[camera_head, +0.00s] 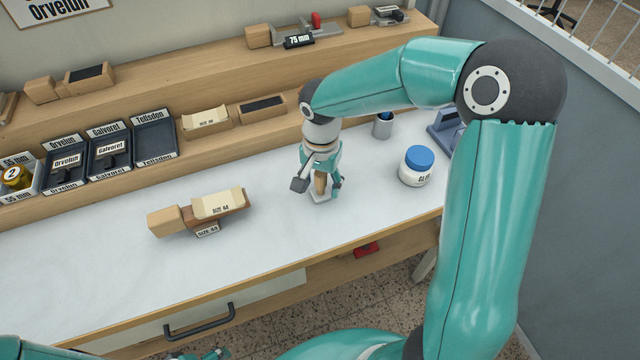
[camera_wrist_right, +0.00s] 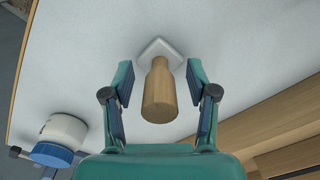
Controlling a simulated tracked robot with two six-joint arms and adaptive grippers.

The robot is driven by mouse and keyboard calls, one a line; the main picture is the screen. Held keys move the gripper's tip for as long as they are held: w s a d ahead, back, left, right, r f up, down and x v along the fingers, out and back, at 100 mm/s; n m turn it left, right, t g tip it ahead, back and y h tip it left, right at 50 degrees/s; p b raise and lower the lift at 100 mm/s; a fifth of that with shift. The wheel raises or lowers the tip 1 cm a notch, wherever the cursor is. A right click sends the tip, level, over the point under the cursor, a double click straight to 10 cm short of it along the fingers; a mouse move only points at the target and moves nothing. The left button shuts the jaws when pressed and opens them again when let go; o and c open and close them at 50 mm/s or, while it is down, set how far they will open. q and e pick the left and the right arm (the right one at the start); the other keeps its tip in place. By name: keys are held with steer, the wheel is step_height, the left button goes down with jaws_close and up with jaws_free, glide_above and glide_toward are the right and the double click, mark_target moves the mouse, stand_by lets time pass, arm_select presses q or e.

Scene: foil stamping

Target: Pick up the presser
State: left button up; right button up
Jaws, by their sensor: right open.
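The presser has a wooden handle (camera_head: 320,182) and a pale square foot (camera_head: 320,197). It stands upright on the white worktop. My right gripper (camera_head: 318,187) is over it, pointing down, with its fingers open on both sides of the handle. In the right wrist view the presser (camera_wrist_right: 160,92) is between the open fingers (camera_wrist_right: 159,75), with a gap visible on each side. A small teal part that looks like my left gripper (camera_head: 208,354) shows at the bottom edge of the head view; its jaws cannot be made out.
A white jar with a blue lid (camera_head: 416,167) stands right of the presser, with a grey cup (camera_head: 383,125) behind. A wooden holder marked size 44 (camera_head: 218,206) lies to the left. Trays (camera_head: 155,137) and a stepped wooden shelf (camera_head: 205,82) line the back. The front worktop is clear.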

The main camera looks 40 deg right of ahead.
jaws_close()
steer(key=shift+r, duration=0.15)
step_height(320, 180, up, 20)
steer(key=shift+p, duration=0.45)
stand_by(0.3)
